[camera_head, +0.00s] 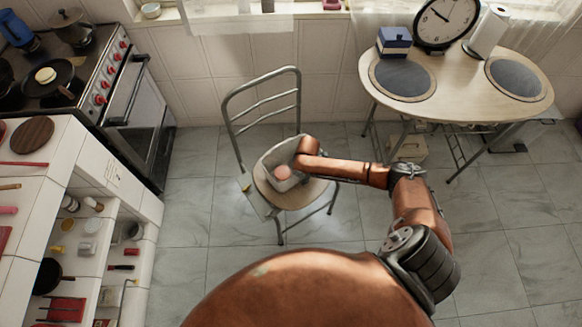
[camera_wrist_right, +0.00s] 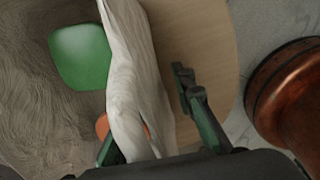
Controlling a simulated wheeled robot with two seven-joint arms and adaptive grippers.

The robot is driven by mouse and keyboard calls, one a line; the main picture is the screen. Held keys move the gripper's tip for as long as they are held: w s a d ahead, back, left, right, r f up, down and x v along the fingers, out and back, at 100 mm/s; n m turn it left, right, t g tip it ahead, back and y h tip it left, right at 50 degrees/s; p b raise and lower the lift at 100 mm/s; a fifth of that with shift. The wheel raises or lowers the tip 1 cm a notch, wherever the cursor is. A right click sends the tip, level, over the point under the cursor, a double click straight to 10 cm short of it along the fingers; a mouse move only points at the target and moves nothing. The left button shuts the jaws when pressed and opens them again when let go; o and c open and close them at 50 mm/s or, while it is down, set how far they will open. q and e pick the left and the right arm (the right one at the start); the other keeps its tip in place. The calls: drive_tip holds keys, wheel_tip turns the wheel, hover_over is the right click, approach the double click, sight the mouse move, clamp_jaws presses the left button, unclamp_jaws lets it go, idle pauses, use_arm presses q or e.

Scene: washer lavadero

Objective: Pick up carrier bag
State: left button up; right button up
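The carrier bag (camera_head: 270,160) stands open-topped on the seat of a metal-framed chair, with a round pinkish item inside. In the right wrist view its pale fabric wall (camera_wrist_right: 135,70) runs down the middle, with a green item (camera_wrist_right: 80,55) and an orange item (camera_wrist_right: 102,126) on its inner side. My right gripper (camera_head: 298,165) is at the bag's right side. In the wrist view the right gripper (camera_wrist_right: 150,125) is open, its fingers on either side of the bag wall. The right finger is clear of the fabric; the left finger is partly hidden by it. My left gripper is not in view.
The chair (camera_head: 264,82) has a tubular backrest behind the bag. A round-topped table (camera_head: 445,82) with placemats and a clock stands at the back right. A stove (camera_head: 110,80) and a tiled shelf counter (camera_head: 80,165) are at the left. Tiled floor surrounds the chair.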

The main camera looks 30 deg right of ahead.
drive_tip(key=shift+r, duration=0.1)
drive_tip(key=shift+c, duration=0.7)
clamp_jaws()
drive_tip(key=shift+w+r, duration=0.1)
drive_tip(key=shift+r, duration=0.05)
